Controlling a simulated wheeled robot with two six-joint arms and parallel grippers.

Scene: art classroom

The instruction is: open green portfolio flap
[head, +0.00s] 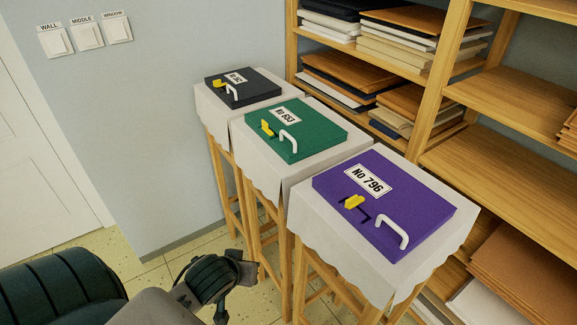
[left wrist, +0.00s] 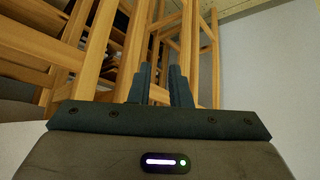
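The green portfolio (head: 315,128) lies flat and closed on the middle stool, on a white cloth. It bears a label "No 653", a yellow latch (head: 267,128) at its left side and a white handle (head: 289,142) near its front edge. My left gripper (head: 246,272) is low in front of the stools, below the portfolio and well apart from it. In the left wrist view its two fingers (left wrist: 161,85) stand apart with nothing between them, facing wooden stool legs. My right gripper is not in view.
A purple portfolio (head: 410,205) "No 796" lies on the nearer stool, a dark one (head: 255,90) on the farther stool. Wooden shelves (head: 440,85) with stacked folders stand behind. Three labelled wall switches (head: 87,35) and a white door (head: 40,170) are at left.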

